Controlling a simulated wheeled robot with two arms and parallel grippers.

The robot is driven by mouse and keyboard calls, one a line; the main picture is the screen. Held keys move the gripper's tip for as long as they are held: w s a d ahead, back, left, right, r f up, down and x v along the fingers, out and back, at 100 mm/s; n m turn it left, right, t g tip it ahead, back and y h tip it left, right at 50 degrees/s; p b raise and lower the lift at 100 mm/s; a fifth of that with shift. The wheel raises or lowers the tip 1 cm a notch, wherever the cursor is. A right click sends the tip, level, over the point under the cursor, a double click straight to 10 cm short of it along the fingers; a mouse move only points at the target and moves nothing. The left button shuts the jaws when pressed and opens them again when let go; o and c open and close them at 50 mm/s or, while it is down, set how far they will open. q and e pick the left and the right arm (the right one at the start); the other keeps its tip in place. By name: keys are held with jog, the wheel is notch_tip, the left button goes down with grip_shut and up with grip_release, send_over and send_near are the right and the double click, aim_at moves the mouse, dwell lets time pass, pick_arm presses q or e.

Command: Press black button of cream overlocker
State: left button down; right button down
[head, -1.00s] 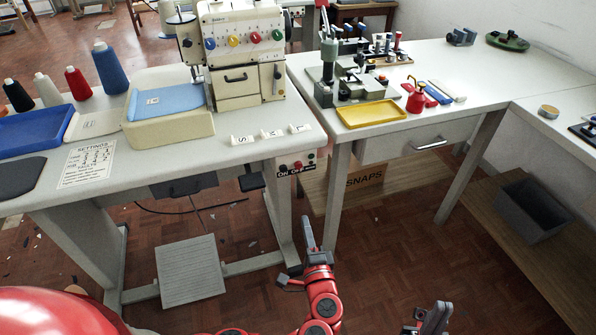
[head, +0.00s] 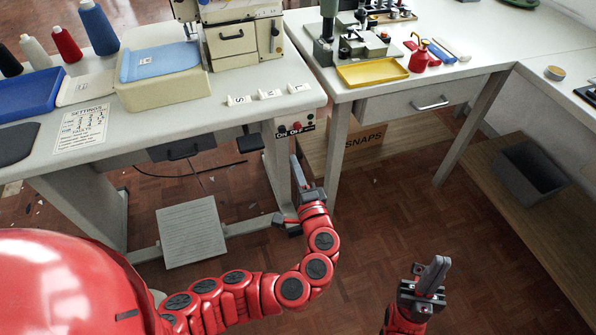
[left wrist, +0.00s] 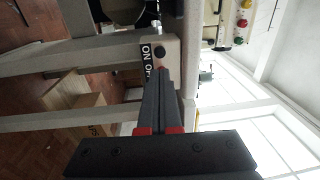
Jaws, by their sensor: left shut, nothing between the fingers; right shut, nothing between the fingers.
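The cream overlocker (head: 235,42) stands on the left table, cut off by the top of the head view. Its switch box (head: 294,129) with an ON/OFF label hangs under the table's right front corner. The black button (left wrist: 159,52) shows beside the ON lettering in the left wrist view; it is small and dark in the head view. A red button (head: 297,125) is beside it. My right gripper (head: 438,262) is shut and empty, low over the floor.
The table edge (head: 200,125) and a dark lever (head: 250,144) lie near the left gripper. A pedal (head: 192,232) is below. A second table with a yellow tray (head: 372,72) stands to the right. The floor around my right gripper is clear.

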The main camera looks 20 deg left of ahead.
aim_at(282, 131)
pick_arm(q)
jog(key=x, duration=0.9)
